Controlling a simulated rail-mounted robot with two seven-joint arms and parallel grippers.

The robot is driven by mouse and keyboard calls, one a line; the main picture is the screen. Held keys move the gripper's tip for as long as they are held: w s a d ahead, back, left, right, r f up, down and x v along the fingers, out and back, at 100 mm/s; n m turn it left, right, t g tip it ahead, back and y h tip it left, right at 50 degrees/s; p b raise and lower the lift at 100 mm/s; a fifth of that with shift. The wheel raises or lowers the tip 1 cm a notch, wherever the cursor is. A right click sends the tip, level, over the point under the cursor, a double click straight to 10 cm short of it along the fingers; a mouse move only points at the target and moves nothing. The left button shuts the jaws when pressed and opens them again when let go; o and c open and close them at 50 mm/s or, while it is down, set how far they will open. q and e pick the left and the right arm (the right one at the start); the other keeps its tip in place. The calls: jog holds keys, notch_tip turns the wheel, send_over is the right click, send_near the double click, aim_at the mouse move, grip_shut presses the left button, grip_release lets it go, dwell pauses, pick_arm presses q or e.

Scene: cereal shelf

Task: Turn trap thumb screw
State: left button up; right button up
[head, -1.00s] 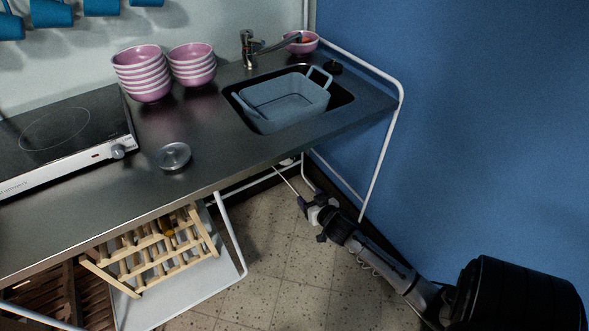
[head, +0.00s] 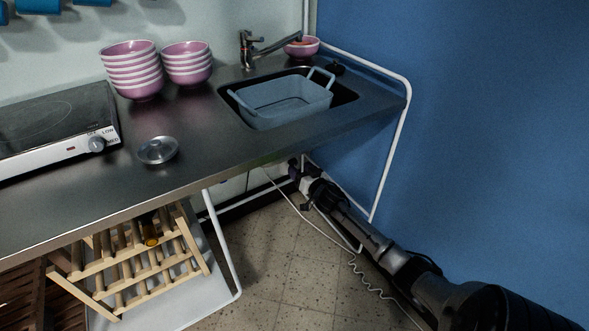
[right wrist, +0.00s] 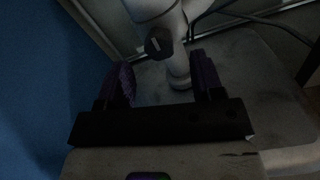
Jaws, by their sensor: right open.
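In the right wrist view, a dark thumb screw (right wrist: 158,42) with a pale mark on its face sits on the white trap pipe (right wrist: 178,70). My right gripper (right wrist: 163,76) has its purple fingers spread apart, with nothing held between them. The screw shows just beyond the fingertips, in the gap between them and a little nearer the left finger. In the head view, my right gripper (head: 296,169) is low under the counter, below the sink; the counter edge is close above it. The trap and screw cannot be made out there. My left gripper is not in view.
The steel counter (head: 200,150) holds a sink with a blue-grey tub (head: 285,103), stacked pink bowls (head: 186,62) and a small lid (head: 158,150). White frame legs (head: 222,245) and the blue wall (head: 480,130) flank the arm. A wooden rack (head: 140,260) stands lower left.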

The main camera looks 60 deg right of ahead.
jog(key=b+x, duration=0.1)
jog(key=x, duration=0.3)
jog(key=shift+w+b, duration=0.15)
jog(key=shift+b, duration=0.15)
jog(key=shift+c, duration=0.4)
jog(key=shift+c, duration=0.8)
jog(key=c, duration=0.7)
